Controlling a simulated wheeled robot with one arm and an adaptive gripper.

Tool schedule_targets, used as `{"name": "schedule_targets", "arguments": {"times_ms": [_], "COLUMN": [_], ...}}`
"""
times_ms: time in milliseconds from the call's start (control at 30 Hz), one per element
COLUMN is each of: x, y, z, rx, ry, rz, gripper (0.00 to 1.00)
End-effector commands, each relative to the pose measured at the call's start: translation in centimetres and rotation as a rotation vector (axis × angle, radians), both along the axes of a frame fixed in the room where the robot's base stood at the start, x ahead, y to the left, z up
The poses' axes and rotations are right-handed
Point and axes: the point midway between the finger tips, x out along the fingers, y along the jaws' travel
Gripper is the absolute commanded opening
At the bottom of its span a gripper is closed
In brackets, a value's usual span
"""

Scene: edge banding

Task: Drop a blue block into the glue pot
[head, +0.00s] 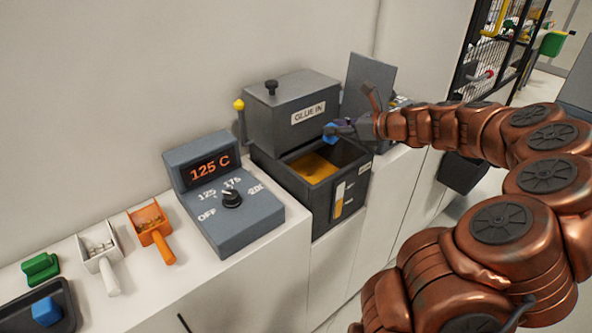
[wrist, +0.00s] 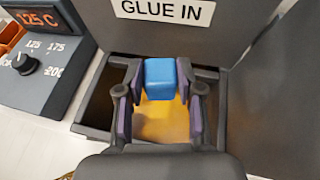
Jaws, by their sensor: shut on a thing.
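My gripper (head: 347,128) is shut on a blue block (head: 330,130) above the open top of the glue pot (head: 306,189). In the wrist view the blue block (wrist: 161,79) sits between the two fingers of my gripper (wrist: 160,92), over the pot's opening. The pot is a dark box with amber glue (head: 313,167) inside. Its raised housing (head: 292,109) carries a "GLUE IN" label and stands behind the opening. A second blue block (head: 46,311) lies in a black tray (head: 66,292) at the lower left.
A control box (head: 222,195) reading 125 C stands left of the pot. An orange scoop (head: 166,249), a white scoop (head: 109,276) and a green piece (head: 40,268) lie further left. A yellow-knobbed lever (head: 239,105) rises beside the housing. A wall stands behind.

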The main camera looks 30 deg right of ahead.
Motion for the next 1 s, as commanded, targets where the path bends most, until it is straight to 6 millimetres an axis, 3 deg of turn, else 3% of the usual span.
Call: {"name": "schedule_targets", "arguments": {"times_ms": [600, 1000], "x": [-0.1, 0.0], "y": [-0.2, -0.1], "z": [-5.4, -5.9], "rx": [0.0, -0.001], "ry": [0.0, 0.0], "rz": [-0.003, -0.002], "gripper": [0.02, 0.02]}}
